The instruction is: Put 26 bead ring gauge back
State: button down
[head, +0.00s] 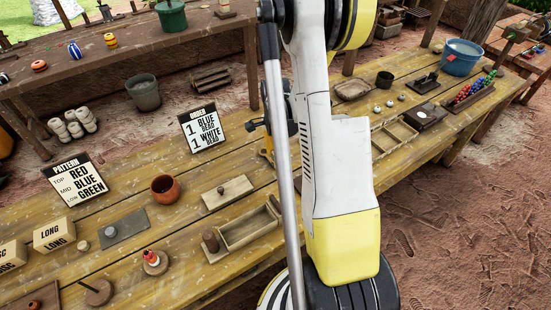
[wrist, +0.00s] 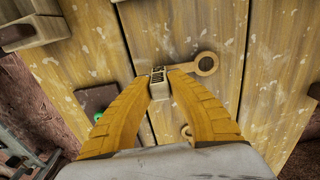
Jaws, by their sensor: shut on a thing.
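In the wrist view my gripper (wrist: 159,82) has its two yellow fingers closed on a small block-like end with dark markings. A tan ring (wrist: 206,63) on a short stem reaches out from there to the right, which looks like the ring gauge held by its handle end. The ring appears over the yellow table planks; I cannot tell if it touches them. Part of another small ring (wrist: 186,131) shows by the right finger. In the head view the gripper is mostly hidden behind my arm; a bit of yellow (head: 266,152) shows near the order sign.
The order sign (head: 205,130) stands on the long table. A wooden tray (head: 250,229), an orange pot (head: 165,189) and the pattern sign (head: 73,181) are to the left. A blue basin (head: 461,57) and bead rack (head: 469,95) are at the right.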

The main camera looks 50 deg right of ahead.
jog(key=shift+f, duration=0.2)
jog(key=shift+f, duration=0.15)
jog(key=c, duration=1.4)
grip_release()
notch_tip(320, 180, up, 12)
jog(key=r+p, duration=0.1)
jog(key=p, duration=0.3)
jog(key=a+r+n+t+h, duration=0.1)
jog(key=a+r+n+t, duration=0.2)
jog(key=a+r+n, duration=0.9)
jog(key=s+a+r+n+t, duration=0.1)
jog(key=s+a+n, duration=0.1)
jog(key=a, duration=0.3)
jog(key=s+a+r+n+t, duration=0.1)
jog(key=s+a+n, duration=0.2)
jog(key=a+n, duration=0.1)
jog(key=s+a+r+n+t+y, duration=0.1)
jog(key=s+a+n+t, duration=0.1)
jog(key=a, duration=0.5)
jog(key=shift+s+n, duration=0.25)
jog(key=shift+n, duration=0.15)
